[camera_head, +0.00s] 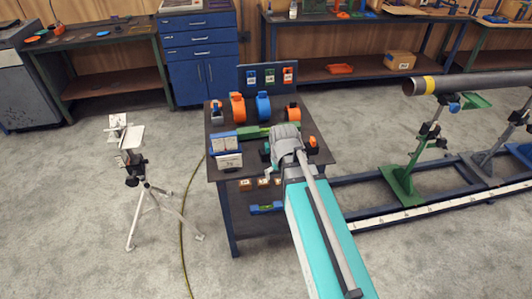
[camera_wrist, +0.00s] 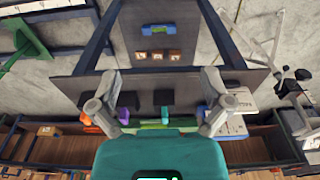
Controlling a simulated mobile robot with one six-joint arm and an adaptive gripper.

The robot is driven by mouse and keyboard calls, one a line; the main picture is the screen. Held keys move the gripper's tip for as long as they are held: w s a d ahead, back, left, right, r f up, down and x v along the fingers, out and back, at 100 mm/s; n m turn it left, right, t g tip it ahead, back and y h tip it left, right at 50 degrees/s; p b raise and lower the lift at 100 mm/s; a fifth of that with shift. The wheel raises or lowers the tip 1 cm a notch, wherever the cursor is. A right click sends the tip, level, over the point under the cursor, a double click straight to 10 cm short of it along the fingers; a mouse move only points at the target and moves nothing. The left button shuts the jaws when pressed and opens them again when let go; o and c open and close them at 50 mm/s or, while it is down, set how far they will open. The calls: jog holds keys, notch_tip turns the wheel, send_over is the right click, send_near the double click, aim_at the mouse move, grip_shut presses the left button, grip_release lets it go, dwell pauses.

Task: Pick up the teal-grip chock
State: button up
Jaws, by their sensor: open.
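A small dark chock with a teal-green grip (camera_head: 265,149) stands on the dark work table, just left of my gripper in the head view. My gripper (camera_wrist: 156,98) is open and empty, its fingers spread wide above the table. In the wrist view two dark blocks (camera_wrist: 161,98) show between the fingers, with green and teal pieces behind them. An orange-grip piece (camera_head: 313,145) stands to the right of my gripper.
The work table (camera_head: 225,174) also holds blue-and-white boxes (camera_head: 228,160), a green bar (camera_head: 255,132) and orange and blue clamps (camera_head: 263,106). Small wooden blocks (camera_head: 262,183) and a blue level (camera_head: 266,208) lie lower down. A tripod (camera_head: 136,180) stands left, a pipe (camera_head: 475,84) on stands right.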

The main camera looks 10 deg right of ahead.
aim_at(267, 145)
jog(key=w+r+t+p, duration=0.1)
jog(key=w+r+t, duration=0.2)
jog(key=w, duration=1.5)
jog(key=shift+w+t+p, duration=0.25)
jog(key=shift+t+p, duration=0.05)
jog(key=shift+a, duration=0.1)
jog(key=b+x, duration=0.8)
jog(key=shift+w+f, duration=0.1)
jog(key=shift+f, duration=0.1)
jog(key=shift+b+x, duration=2.4)
jog(key=shift+x, duration=0.2)
jog(key=c, duration=1.1)
jog(key=shift+c, duration=0.2)
